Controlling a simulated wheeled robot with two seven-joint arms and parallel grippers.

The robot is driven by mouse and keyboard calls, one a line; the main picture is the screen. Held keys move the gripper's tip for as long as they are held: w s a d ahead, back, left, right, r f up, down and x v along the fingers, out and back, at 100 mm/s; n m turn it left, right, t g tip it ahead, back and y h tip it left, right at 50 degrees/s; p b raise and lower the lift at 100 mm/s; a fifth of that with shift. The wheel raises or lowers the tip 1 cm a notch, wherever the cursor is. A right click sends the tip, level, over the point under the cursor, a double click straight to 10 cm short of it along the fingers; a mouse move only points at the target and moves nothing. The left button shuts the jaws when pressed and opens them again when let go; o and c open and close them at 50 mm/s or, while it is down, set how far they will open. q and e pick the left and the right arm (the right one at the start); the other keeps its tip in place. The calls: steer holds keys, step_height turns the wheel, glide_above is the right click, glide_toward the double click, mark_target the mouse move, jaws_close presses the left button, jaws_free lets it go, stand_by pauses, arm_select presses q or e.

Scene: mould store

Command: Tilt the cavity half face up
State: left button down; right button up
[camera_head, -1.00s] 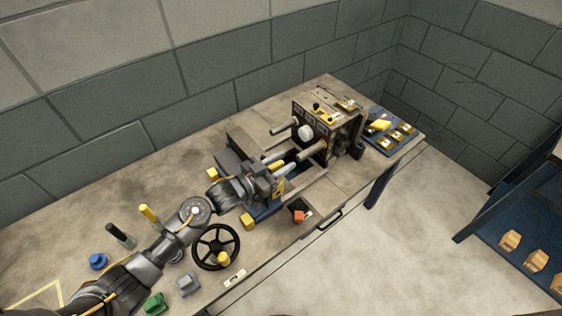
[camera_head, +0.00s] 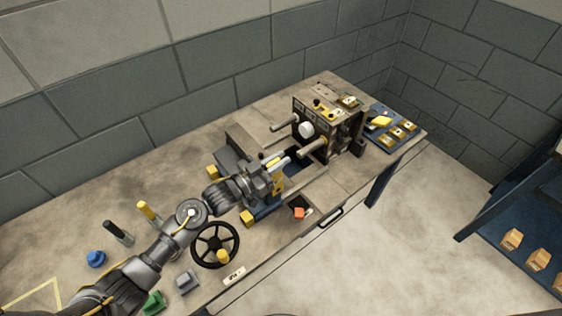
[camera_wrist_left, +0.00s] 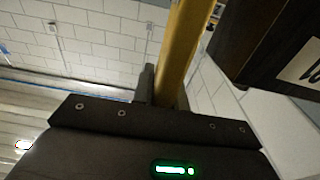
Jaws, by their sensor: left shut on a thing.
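The mould half with guide pins and a round white core (camera_head: 306,129) stands upright at the right end of the bench. A dark block (camera_head: 231,157) on a blue and yellow base sits left of it, partly hidden by my arm; I take it for the cavity half, but its face is hidden. My left gripper (camera_head: 272,171) is at the right side of this block, shut on a yellow bar. The yellow bar (camera_wrist_left: 185,45) rises between the fingers in the left wrist view. My right gripper is not in view.
A black handwheel (camera_head: 214,245) is on the bench front, near my forearm. A small bin with an orange piece (camera_head: 299,212) lies right of the gripper. A blue tray (camera_head: 377,141) with yellow parts is at the far right. A dark labelled block (camera_wrist_left: 270,45) is close in the wrist view.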

mark_target(266, 167)
arm_select(q)
steer(key=shift+s+a+f+t+h+b, duration=0.25)
steer(key=shift+s+a+t+h+b, duration=0.55)
steer(key=shift+b, duration=1.15)
steer(key=shift+s+a+f+t+h+b, duration=0.35)
steer(key=shift+s+a+h+b, duration=0.45)
steer(key=shift+b, duration=1.15)
steer(key=shift+s+a+f+t+h+b, duration=0.2)
steer(key=shift+s+a+t+h+b, duration=0.4)
steer(key=shift+a+h+b, duration=0.95)
steer(key=shift+w+d+y+b, duration=0.1)
steer(key=shift+d+y+b, duration=0.25)
steer(key=shift+y, duration=0.3)
steer(key=c, duration=1.4)
jaws_free()
